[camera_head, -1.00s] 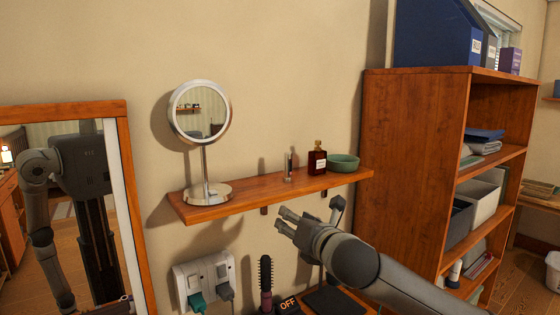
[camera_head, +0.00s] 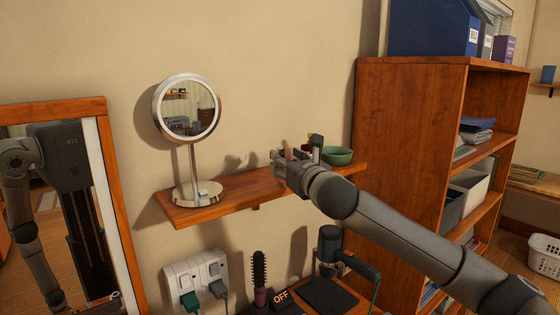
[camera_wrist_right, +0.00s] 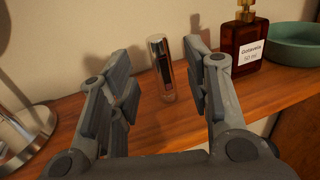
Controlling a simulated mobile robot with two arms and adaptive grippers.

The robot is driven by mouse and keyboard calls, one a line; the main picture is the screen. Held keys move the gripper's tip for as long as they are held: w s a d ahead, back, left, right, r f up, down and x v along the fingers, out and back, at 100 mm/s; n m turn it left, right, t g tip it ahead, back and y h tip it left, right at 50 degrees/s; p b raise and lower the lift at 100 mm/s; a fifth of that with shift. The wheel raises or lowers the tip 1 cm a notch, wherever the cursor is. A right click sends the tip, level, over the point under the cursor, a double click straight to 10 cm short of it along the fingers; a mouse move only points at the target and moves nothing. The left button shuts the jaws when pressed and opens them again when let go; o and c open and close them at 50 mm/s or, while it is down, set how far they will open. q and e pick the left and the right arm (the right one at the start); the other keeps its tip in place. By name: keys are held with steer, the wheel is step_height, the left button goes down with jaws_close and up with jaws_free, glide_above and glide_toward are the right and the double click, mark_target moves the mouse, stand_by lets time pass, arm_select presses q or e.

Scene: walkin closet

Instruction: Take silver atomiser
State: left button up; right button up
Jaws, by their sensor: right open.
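The silver atomiser (camera_wrist_right: 161,68) is a slim shiny cylinder standing upright on the wooden shelf (camera_wrist_right: 75,104). In the right wrist view it stands just ahead of and between the open fingers of my right gripper (camera_wrist_right: 158,75); neither finger visibly touches it. In the head view my right gripper (camera_head: 283,168) is over the shelf (camera_head: 236,194) and hides the atomiser. My left gripper is not seen.
A dark red bottle (camera_wrist_right: 242,42) stands close right of the right finger, with a green bowl (camera_wrist_right: 295,44) beyond it. A round mirror (camera_head: 187,110) stands on the shelf's left end. A tall wooden shelf unit (camera_head: 408,150) is at right.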

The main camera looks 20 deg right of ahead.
steer(key=w+p, duration=0.2)
steer(key=w, duration=0.1)
steer(key=shift+w+a+p, duration=0.15)
steer(key=shift+w+p, duration=0.15)
steer(key=shift+w, duration=0.1)
steer(key=shift+w+a+f, duration=0.1)
steer(key=shift+w, duration=0.5)
steer(key=shift+s, duration=0.1)
steer(key=shift+c, duration=0.9)
jaws_close()
